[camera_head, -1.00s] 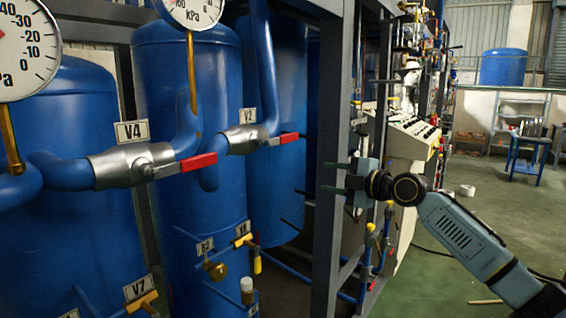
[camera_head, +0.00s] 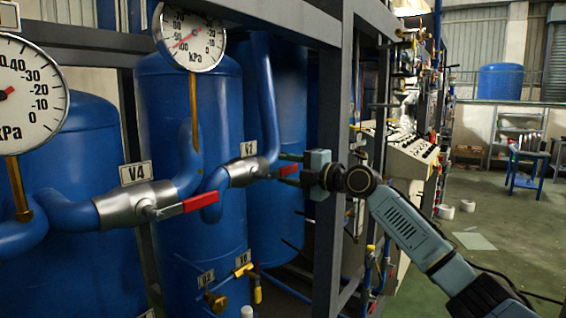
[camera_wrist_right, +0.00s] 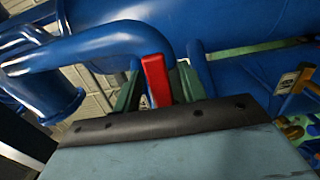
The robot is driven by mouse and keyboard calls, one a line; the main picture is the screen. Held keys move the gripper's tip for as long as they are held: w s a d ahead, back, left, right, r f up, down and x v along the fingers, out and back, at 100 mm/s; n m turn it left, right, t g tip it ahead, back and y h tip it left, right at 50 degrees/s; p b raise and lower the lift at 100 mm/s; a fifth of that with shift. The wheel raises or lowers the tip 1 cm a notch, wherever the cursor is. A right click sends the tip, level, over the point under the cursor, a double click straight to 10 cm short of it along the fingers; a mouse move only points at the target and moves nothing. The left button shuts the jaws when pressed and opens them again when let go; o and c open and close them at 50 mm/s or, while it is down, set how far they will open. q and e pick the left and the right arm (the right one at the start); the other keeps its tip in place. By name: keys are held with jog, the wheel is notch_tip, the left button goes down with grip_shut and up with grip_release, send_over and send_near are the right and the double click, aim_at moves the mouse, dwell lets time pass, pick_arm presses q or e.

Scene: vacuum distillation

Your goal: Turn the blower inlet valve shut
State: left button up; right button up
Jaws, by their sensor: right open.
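The valve tagged V2 (camera_head: 243,173) is a silver body on a blue pipe in front of the tanks. Its red lever handle (camera_wrist_right: 157,82) shows between the two green fingers in the right wrist view; the gripper mostly hides it in the head view. My right gripper (camera_head: 287,164) is open, its fingers on either side of this handle. I cannot tell whether they touch it. The valve tagged V4 (camera_head: 125,206), with a red handle (camera_head: 187,206), is nearer and to the left. No tag naming the blower inlet is readable. My left gripper is not in view.
Two pressure gauges (camera_head: 192,40) (camera_head: 28,95) stand above the pipes. Blue tanks (camera_head: 165,90) fill the left. Small yellow-handled valves (camera_head: 243,270) sit lower down. Open floor (camera_head: 490,235) lies at right.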

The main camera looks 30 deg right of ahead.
jog(key=shift+x, duration=0.8)
jog(key=shift+c, duration=0.3)
grip_shut()
